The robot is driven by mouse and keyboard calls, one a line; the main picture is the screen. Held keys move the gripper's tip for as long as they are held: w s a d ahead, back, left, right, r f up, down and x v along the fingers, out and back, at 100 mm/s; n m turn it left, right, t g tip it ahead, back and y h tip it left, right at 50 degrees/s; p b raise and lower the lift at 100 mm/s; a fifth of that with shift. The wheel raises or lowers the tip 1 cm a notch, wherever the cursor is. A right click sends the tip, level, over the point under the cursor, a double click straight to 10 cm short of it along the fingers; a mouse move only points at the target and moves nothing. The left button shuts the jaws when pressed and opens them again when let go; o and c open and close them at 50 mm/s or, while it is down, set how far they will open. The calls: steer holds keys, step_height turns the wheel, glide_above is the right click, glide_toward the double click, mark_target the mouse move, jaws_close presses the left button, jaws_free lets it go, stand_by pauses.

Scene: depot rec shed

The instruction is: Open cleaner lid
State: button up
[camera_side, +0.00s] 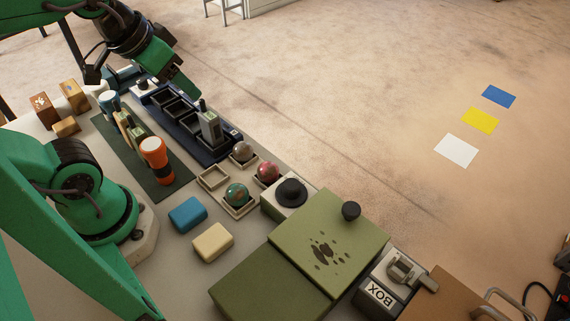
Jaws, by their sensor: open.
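No part is labelled as the cleaner. An olive-green box (262,290) stands at the near right of the table. Its flat olive panel (300,222) carries a black round knob (351,210) and dark splotches, and looks laid flat. A pale block with a black round cap (291,192) stands just behind it. I cannot tell for sure which of these is the cleaner lid. My gripper (182,82) is at the upper left, above the far end of the dark tray, well away from both. It is open and seems empty; its fingertips are hard to make out.
A dark blue tray (232,152) holds a grey upright piece. Balls sit in small holders near a red ball (267,172). An orange-and-black cylinder (155,160), a blue block (188,214) and a cream block (213,242) stand nearby.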

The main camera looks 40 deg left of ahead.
steer(key=w+d+r+n+g, duration=0.1)
steer(key=w+d+g, duration=0.1)
steer(key=w+d, duration=0.4)
steer(key=n+g, duration=0.3)
steer(key=g, duration=0.1)
glide_toward(352, 208)
steer(key=shift+s+a+f, duration=0.1)
steer(key=shift+a+f, duration=0.15)
steer(key=shift+d+f+n, duration=0.15)
steer(key=shift+d+n, duration=0.1)
steer(key=shift+n, duration=0.05)
steer(key=shift+f, duration=3.9)
steer(key=shift+c, duration=0.2)
